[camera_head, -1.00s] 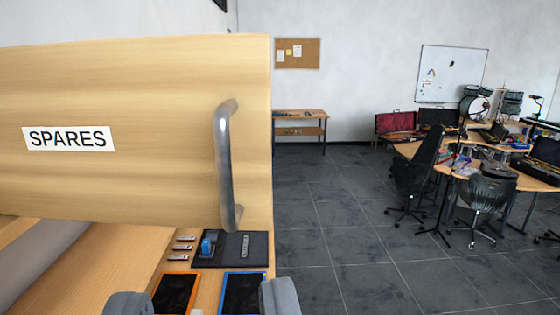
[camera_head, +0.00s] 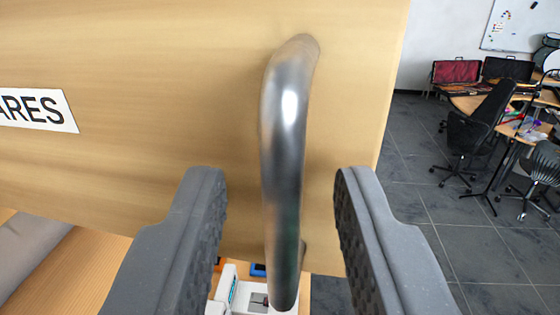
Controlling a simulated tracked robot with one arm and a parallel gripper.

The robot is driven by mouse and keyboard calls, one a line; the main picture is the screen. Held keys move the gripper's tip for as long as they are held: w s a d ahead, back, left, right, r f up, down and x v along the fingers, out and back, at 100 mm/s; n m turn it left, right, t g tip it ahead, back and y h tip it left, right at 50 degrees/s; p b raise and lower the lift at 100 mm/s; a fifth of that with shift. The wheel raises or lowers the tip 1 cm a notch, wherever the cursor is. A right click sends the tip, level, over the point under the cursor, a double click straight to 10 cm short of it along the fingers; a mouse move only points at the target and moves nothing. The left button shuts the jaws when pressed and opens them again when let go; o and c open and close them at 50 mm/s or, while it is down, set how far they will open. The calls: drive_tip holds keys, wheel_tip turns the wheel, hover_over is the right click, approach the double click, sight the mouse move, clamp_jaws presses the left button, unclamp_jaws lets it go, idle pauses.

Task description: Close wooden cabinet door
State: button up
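The wooden cabinet door (camera_head: 190,90) fills the left and middle of the view, with a label (camera_head: 38,108) reading "ARES" at the left edge, its first letters cut off. A curved metal handle (camera_head: 284,150) stands upright near the door's right edge. My gripper (camera_head: 280,195) is open, with one grey finger on each side of the lower part of the handle. Neither finger visibly touches the handle. How deep the handle sits between the fingers is hard to tell.
Below the door is a wooden surface (camera_head: 75,265) with a white device (camera_head: 235,292) partly hidden by my fingers and the handle. To the right is open grey tiled floor (camera_head: 430,225), with black chairs (camera_head: 475,130) and a desk with red cases (camera_head: 456,72) farther back.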

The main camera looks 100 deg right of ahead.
drive_tip(key=shift+d, duration=0.1)
clamp_jaws()
drive_tip(key=shift+s, duration=0.1)
